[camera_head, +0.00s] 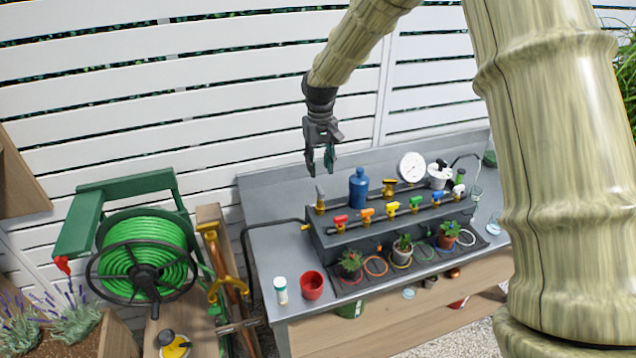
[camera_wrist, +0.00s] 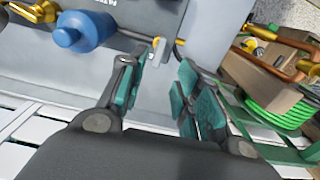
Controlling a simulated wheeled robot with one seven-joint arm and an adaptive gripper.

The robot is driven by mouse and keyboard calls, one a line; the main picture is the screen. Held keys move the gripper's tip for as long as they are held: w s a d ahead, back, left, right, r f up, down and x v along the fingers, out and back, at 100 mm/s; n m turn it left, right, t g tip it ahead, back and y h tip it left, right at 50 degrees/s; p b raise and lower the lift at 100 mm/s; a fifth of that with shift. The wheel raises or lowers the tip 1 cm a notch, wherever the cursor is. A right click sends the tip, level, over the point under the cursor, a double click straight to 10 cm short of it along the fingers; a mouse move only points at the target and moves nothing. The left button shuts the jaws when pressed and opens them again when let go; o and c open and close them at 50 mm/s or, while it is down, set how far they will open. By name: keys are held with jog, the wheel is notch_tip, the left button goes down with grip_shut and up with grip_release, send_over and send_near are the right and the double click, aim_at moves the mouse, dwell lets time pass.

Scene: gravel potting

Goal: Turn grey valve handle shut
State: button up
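The grey valve handle (camera_head: 320,192) stands upright on a brass valve body (camera_head: 320,208) at the left end of the dark manifold box. My gripper (camera_head: 320,168) is open and empty, pointing down just above the handle, apart from it in the head view. In the wrist view the small light grey handle (camera_wrist: 161,51) shows beyond the gap between the teal-padded fingers of my gripper (camera_wrist: 156,75), beside a bit of brass. Whether a finger touches it cannot be told.
A blue bottle (camera_head: 359,188) stands close right of the grey handle. Coloured valve handles line the manifold (camera_head: 330,243), with a gauge (camera_head: 411,168) behind. Potted plants stand in front. A red cup (camera_head: 312,285) and green hose reel (camera_head: 145,258) are at left.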

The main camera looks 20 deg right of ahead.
aim_at(320, 189)
notch_tip(320, 189, down, 5)
jog(key=shift+w+d+f+p, duration=0.1)
jog(key=shift+w+p, duration=0.05)
jog(key=shift+p, duration=0.65)
jog(key=shift+f+p, duration=0.45)
jog(key=shift+f, duration=1.1)
grip_shut()
